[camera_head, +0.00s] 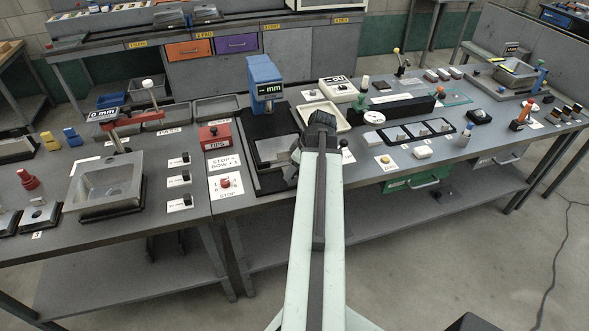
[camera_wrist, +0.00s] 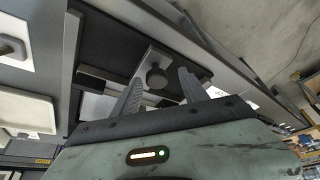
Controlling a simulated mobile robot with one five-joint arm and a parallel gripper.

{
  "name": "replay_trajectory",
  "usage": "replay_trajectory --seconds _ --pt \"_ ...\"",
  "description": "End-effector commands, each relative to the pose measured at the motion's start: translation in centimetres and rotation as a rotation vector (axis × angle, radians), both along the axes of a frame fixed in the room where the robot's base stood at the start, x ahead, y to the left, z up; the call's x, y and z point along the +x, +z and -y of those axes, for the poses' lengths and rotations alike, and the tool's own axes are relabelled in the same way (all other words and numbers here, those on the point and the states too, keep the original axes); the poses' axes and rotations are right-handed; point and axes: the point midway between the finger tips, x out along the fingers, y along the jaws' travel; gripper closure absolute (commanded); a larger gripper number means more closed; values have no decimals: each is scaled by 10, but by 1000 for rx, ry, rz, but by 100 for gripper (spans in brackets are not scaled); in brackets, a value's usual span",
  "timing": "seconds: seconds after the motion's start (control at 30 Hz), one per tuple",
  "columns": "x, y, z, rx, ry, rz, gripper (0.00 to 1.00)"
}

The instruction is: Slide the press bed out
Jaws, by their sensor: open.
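The blue press (camera_head: 264,78) with a green "mm" display stands on a black base at the middle of the bench. Its press bed, a light grey plate (camera_head: 274,149), lies in the black frame in front of the column. In the wrist view the bed's grey plate (camera_wrist: 148,60) carries a dark round knob (camera_wrist: 157,77). My gripper (camera_wrist: 159,82) is open, with one finger to each side of the knob in that picture. Whether the fingers are level with the knob or above it, I cannot tell. In the head view my arm hides the knob and most of the gripper.
A red box (camera_head: 215,136) and a stop panel (camera_head: 225,183) lie left of the press. A cream tray (camera_head: 338,116) and a black plate with several tiles (camera_head: 418,132) lie to the right. The bench's front edge is close to the bed.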

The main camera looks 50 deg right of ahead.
Motion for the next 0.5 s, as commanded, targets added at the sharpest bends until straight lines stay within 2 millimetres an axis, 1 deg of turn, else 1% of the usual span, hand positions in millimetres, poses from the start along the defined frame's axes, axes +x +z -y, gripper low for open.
replay_trajectory --seconds 0.17,0.4,0.5 --pt "-7 21 2 0 -3 0 48" --pt "-24 64 4 1 -1 0 48" --pt "-29 73 5 3 -1 0 48"
